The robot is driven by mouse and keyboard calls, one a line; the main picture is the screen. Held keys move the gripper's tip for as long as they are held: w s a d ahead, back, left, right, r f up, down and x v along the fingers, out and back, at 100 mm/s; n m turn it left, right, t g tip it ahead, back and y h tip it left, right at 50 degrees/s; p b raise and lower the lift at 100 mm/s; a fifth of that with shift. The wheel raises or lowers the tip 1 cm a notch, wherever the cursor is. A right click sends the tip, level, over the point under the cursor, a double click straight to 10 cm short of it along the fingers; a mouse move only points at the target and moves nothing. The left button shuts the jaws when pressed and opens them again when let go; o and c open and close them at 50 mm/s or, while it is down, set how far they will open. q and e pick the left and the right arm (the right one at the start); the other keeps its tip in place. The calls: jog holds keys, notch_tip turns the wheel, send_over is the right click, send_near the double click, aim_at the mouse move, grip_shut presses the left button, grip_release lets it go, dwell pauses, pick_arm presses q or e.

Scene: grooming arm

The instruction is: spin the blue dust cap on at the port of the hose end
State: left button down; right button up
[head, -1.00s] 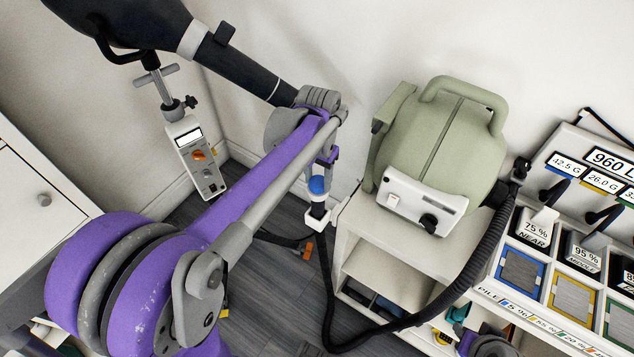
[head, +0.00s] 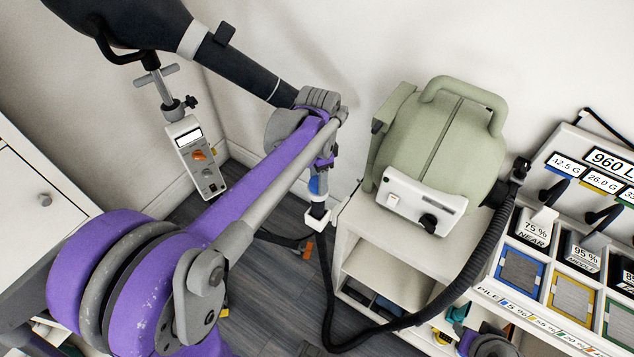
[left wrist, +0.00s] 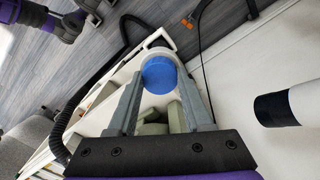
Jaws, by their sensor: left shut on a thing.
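The blue dust cap (head: 317,187) sits at the top of the upright hose end (head: 317,211), by the left side of the cart. My left gripper (head: 318,180) points down over it and is shut on the cap. In the left wrist view the cap (left wrist: 159,74) shows as a blue disc between the two grey fingertips (left wrist: 160,90), with a pale rim behind it. The port is hidden under the cap, so I cannot tell how far the thread is engaged. My right gripper is not seen clearly; only part of that arm shows at the bottom right.
A green machine (head: 440,150) stands on the white cart (head: 380,255), right beside the hose end. Its black ribbed hose (head: 478,262) loops down in front of the cart. A grey control box (head: 197,158) hangs at the left. Labelled bins (head: 520,270) stand at the right.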

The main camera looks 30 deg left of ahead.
pick_arm(q)
jog(key=m, duration=0.3)
jog(key=shift+m, duration=0.8)
jog(key=m, duration=0.3)
jog(key=shift+f, duration=0.1)
jog(key=shift+c, duration=1)
grip_release()
jog(key=shift+m, duration=0.5)
